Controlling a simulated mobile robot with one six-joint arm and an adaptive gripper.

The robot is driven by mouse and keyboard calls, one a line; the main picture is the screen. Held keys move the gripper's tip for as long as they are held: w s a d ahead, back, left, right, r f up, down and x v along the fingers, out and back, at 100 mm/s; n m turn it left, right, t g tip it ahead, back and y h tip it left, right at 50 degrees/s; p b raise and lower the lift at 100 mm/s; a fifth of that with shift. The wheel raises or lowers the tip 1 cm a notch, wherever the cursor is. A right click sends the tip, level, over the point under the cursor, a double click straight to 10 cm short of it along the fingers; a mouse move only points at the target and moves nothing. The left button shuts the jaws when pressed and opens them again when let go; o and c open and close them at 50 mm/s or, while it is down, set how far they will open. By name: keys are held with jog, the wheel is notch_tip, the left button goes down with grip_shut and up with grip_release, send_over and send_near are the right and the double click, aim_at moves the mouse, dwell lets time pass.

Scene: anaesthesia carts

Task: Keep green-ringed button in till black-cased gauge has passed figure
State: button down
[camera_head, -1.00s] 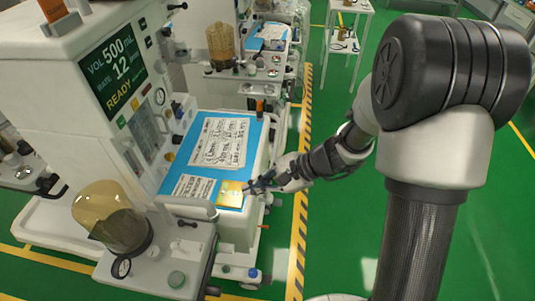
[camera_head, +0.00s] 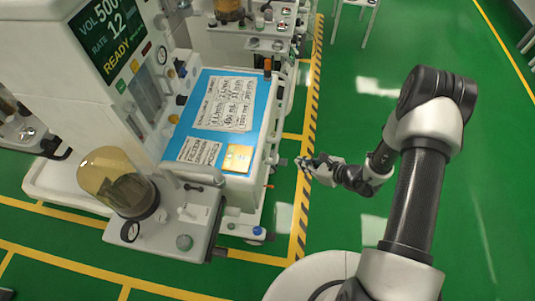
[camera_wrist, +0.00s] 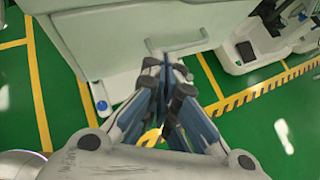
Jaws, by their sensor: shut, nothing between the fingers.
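My gripper (camera_head: 298,163) is shut and empty, out over the floor to the right of the cart. It touches neither button nor gauge. In the wrist view my gripper's fingers (camera_wrist: 165,65) meet in front of the white cart side.
The near cart's blue top (camera_head: 247,87) holds printed sheets and a yellow card (camera_head: 238,157). An amber dome (camera_head: 110,180) stands on the ledge, and a white handle (camera_head: 203,177) crosses behind it. Another cart (camera_head: 262,30) stands behind.

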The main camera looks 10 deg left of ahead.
aim_at(264, 156)
jog(key=a, duration=0.9)
jog(key=shift+w, duration=0.2)
jog(key=shift+a, duration=0.1)
dwell(1.4)
jog(key=shift+a+b, duration=0.25)
jog(key=shift+b, duration=0.05)
jog(key=shift+a, duration=0.45)
dwell(0.6)
jog(key=shift+d, duration=0.15)
dwell(2.8)
jog(key=shift+d, duration=0.75)
